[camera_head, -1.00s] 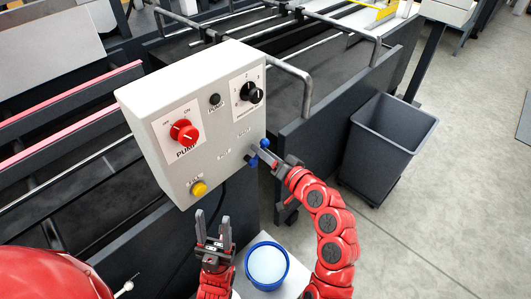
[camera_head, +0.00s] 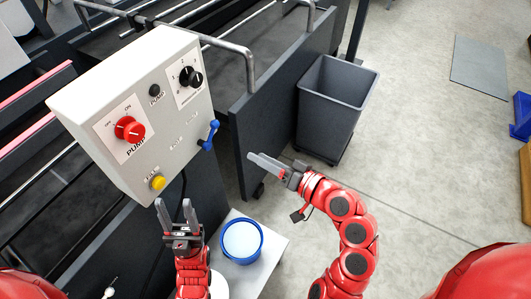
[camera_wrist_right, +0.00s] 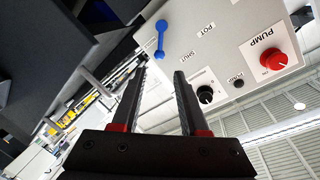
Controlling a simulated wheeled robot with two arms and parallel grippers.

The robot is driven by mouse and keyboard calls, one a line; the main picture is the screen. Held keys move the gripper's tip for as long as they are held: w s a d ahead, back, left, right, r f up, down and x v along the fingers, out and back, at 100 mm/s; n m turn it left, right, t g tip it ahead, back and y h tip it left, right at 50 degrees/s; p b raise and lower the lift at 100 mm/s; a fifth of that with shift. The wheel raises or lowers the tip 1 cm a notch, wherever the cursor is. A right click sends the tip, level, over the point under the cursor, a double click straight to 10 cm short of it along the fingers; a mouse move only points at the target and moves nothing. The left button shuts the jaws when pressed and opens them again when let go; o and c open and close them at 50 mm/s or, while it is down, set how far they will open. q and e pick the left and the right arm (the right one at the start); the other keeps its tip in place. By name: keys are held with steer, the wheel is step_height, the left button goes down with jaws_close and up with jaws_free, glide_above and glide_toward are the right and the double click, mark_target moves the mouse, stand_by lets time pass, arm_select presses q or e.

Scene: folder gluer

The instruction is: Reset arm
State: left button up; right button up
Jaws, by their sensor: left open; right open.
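My right gripper (camera_head: 268,164) is open and empty, to the right of the control box and apart from it. In the right wrist view its two dark fingers (camera_wrist_right: 158,100) are spread with nothing between them. My left gripper (camera_head: 175,215) is open and empty, pointing up below the box. The blue lever (camera_head: 210,135) on the box's right side is free of both grippers; it also shows in the right wrist view (camera_wrist_right: 161,39). The white control box (camera_head: 90,80) carries a red pump knob (camera_head: 130,129), a black knob (camera_head: 190,76) and a yellow button (camera_head: 157,182).
A blue-rimmed bucket (camera_head: 242,238) with pale contents stands on a light platform (camera_head: 268,248) between my arms. A grey bin (camera_head: 335,105) stands behind my right gripper. A metal rail (camera_head: 240,52) juts right of the box. Floor at right is mostly clear.

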steer(key=shift+s+d, duration=0.2)
steer(key=shift+d, duration=0.05)
stand_by(0.4)
